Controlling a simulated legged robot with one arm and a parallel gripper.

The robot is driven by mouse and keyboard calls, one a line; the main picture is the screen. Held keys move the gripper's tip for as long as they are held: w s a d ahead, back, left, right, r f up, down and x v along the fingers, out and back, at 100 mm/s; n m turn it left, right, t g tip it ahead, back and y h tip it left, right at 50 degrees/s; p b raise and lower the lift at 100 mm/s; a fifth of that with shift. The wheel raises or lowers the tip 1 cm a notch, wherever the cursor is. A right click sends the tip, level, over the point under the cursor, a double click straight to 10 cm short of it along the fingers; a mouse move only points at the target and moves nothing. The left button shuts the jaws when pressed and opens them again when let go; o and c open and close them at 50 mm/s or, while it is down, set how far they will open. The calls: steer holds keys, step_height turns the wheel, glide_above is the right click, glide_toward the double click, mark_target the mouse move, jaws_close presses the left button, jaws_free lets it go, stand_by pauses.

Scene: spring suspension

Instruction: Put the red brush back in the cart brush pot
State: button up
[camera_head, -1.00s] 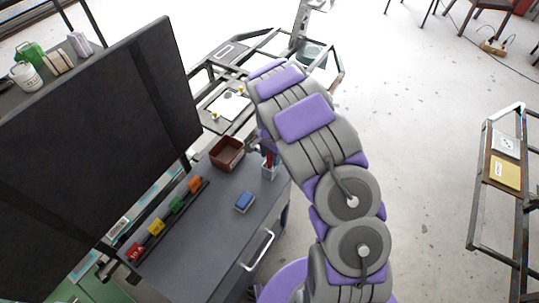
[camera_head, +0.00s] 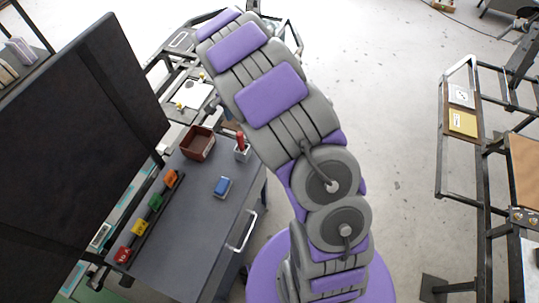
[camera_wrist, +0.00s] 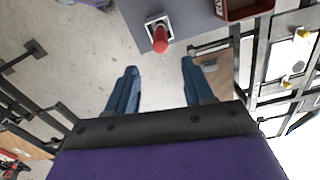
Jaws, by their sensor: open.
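The red brush (camera_head: 240,140) stands upright in the small light-grey brush pot (camera_head: 242,154) at the right back corner of the cart top (camera_head: 200,225). In the wrist view the red brush (camera_wrist: 160,40) points up out of the square pot (camera_wrist: 152,21). My gripper (camera_wrist: 158,75) is open and empty, its two blue fingers apart. The brush lies beyond the fingertips, between their lines and apart from them. In the head view my gripper is hidden behind my arm.
A dark red bin (camera_head: 198,143) stands beside the pot. A blue block (camera_head: 222,187) lies on the cart top. A rack (camera_head: 150,215) of coloured blocks runs along its left side. A black panel (camera_head: 85,110) rises at left. Open floor (camera_head: 385,130) lies right.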

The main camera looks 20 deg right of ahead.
steer(key=s+d+r+n, duration=0.2)
steer(key=s+r+n, duration=0.2)
steer(key=s+r, duration=1.1)
steer(key=s+a+r+n+g, duration=0.1)
steer(key=s+n, duration=0.2)
steer(key=s, duration=0.9)
steer(key=s+a+r+n, duration=0.1)
steer(key=s+r+n, duration=0.1)
steer(key=s, duration=1)
steer(key=shift+n+g, duration=0.4)
steer(key=shift+n, duration=0.5)
